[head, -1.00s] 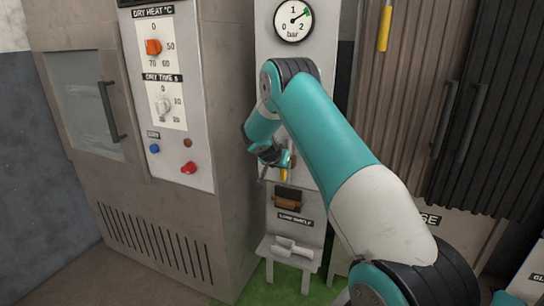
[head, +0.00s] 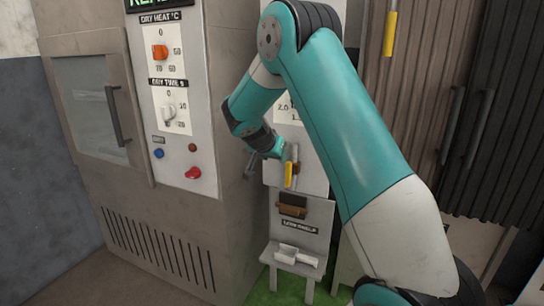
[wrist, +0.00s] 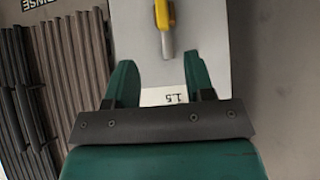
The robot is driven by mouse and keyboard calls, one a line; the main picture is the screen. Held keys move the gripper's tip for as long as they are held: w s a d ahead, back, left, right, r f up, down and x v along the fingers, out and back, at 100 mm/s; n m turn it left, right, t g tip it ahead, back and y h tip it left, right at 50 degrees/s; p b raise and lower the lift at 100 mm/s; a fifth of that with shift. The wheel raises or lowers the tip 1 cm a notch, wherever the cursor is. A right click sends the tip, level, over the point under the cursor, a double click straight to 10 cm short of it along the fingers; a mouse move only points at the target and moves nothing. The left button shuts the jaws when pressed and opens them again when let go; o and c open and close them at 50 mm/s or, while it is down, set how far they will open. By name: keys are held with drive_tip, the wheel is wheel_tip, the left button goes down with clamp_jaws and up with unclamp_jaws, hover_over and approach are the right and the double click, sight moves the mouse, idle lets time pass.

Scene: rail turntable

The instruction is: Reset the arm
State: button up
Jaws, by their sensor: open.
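My gripper (head: 262,160) is in front of the narrow white panel (head: 318,222) in the head view, close to a small lever with a yellow grip (head: 289,174). In the wrist view my gripper (wrist: 160,85) shows two green fingers spread apart with nothing between them. The lever's yellow grip (wrist: 164,14) is beyond the fingertips there, apart from them. Part of a scale label (wrist: 172,97) shows between the fingers. My arm hides the upper part of the panel.
A dryer cabinet with knobs, a blue button (head: 158,153) and a red button (head: 193,173) stands at the left. A low shelf (head: 290,262) holds a white part. Dark ribbed panels (head: 480,110) with handles are at the right. Green floor shows below.

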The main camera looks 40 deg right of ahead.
drive_tip(key=s+a+r+n+t+y+p, duration=0.15)
drive_tip(key=s+a+r+n+y, duration=0.3)
drive_tip(key=a, duration=0.75)
drive_tip(key=s+a+r+n+g+y+p, duration=0.1)
drive_tip(key=s+a+r+n+y+p, duration=0.25)
drive_tip(key=a, duration=0.75)
drive_tip(key=s+a+r+n+g+y, duration=0.2)
drive_tip(key=s+a+n, duration=0.4)
drive_tip(key=s, duration=0.6)
drive_tip(key=s+a+r+n+g+y, duration=0.1)
drive_tip(key=s+a+r+n+y, duration=0.1)
drive_tip(key=s+a+n, duration=0.4)
drive_tip(key=s+a, duration=0.4)
drive_tip(key=s, duration=0.1)
drive_tip(key=shift+s+a+r+n+g+y, duration=0.2)
drive_tip(key=shift+s+a+n+g+y, duration=0.05)
drive_tip(key=shift+s+n+g+y, duration=0.1)
